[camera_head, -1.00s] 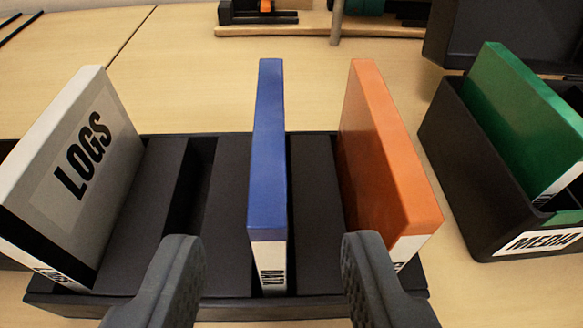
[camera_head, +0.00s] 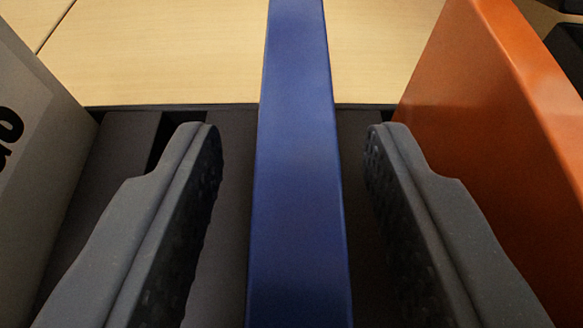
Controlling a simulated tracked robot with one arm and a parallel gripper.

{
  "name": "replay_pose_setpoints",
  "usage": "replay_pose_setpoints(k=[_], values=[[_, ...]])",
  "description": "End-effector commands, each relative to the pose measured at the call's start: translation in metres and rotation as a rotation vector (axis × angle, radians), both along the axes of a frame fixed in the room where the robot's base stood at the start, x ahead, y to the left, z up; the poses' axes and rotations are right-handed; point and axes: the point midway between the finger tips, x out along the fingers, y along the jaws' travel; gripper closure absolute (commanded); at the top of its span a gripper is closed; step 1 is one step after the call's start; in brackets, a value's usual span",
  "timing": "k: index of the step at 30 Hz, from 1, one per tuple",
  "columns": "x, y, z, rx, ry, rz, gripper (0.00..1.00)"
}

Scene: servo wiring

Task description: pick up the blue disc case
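The blue disc case (camera_head: 298,170) stands upright on edge in a slot of the black rack (camera_head: 232,240), its narrow blue side facing me. It runs down the middle of the view from the top edge to the bottom edge. My gripper (camera_head: 292,150) is open, with one dark grey finger on each side of the case. A gap shows between the case and each finger, so neither touches it. The case's lower end, with its printed label, is out of view.
A grey case (camera_head: 35,150) stands close to the left finger. An orange case (camera_head: 490,130) stands close to the right finger. Bare wooden table (camera_head: 170,50) lies behind the rack. A dark object shows at the top right edge.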

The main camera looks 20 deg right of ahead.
Motion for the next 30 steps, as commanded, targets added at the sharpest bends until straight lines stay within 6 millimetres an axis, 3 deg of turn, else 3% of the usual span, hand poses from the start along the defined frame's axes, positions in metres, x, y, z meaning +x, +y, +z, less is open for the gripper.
replay_pose_setpoints(k=[2, 3, 7, 19, 30], values=[[0.000, 0.000, 0.000, 0.000, 0.000, 0.000, 0.60], [0.000, 0.000, 0.000, 0.000, 0.000, 0.000, 0.66], [0.000, 0.000, 0.000, 0.000, 0.000, 0.000, 1.00], [0.000, 0.000, 0.007, 0.001, 0.000, 0.000, 1.00], [0.000, 0.001, 0.074, 0.003, -0.004, -0.001, 1.00]])
